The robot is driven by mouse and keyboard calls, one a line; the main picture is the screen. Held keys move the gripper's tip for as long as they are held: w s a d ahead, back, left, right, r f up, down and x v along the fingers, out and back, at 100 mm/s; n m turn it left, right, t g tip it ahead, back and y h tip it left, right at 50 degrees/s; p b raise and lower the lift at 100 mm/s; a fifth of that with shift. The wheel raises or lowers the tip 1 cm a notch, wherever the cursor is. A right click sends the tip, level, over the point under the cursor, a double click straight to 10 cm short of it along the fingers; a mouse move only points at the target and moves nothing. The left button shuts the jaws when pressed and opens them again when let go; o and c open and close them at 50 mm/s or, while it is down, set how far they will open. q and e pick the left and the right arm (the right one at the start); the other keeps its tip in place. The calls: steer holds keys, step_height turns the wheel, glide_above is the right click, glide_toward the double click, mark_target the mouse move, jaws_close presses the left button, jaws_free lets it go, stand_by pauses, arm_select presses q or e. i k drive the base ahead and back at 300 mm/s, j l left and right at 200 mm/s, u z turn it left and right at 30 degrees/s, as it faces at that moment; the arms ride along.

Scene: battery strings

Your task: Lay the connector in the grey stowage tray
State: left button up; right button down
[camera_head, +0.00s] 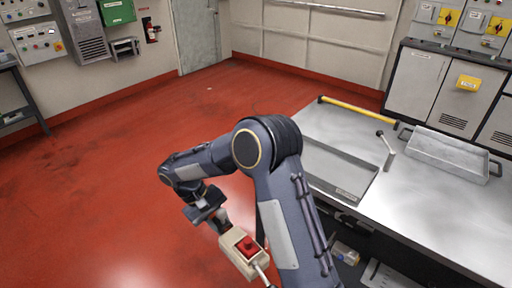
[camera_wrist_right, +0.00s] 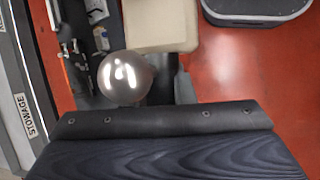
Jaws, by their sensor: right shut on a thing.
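The connector (camera_head: 240,252) is a beige block with a red top panel and a pale cable or rod at its lower end. My right gripper (camera_head: 222,222) is shut on it and holds it over the red floor, left of the bench. Its beige body (camera_wrist_right: 160,24) also shows at the top of the right wrist view; the fingertips are not clear there. The grey stowage tray (camera_head: 325,178) is shallow and lies on the bench's left part, partly hidden behind my right arm. Its STOWAGE label (camera_wrist_right: 30,115) shows at the wrist view's left edge. My left gripper is not in view.
On the bench (camera_head: 420,215) stand a metal tray with handles (camera_head: 447,154), a lever with a dark knob (camera_head: 387,150) and a yellow bar (camera_head: 358,111) at the back edge. Cabinets (camera_head: 440,85) stand behind. The red floor (camera_head: 110,190) to the left is clear.

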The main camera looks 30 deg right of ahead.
mark_target(313, 160)
steer(key=i+j+z, duration=0.1)
steer(key=i+z, duration=0.15)
steer(key=i, duration=0.2)
steer(key=i+j+z, duration=0.2)
steer(key=i, duration=0.25)
steer(key=i+j+z, duration=0.25)
steer(key=i, duration=0.2)
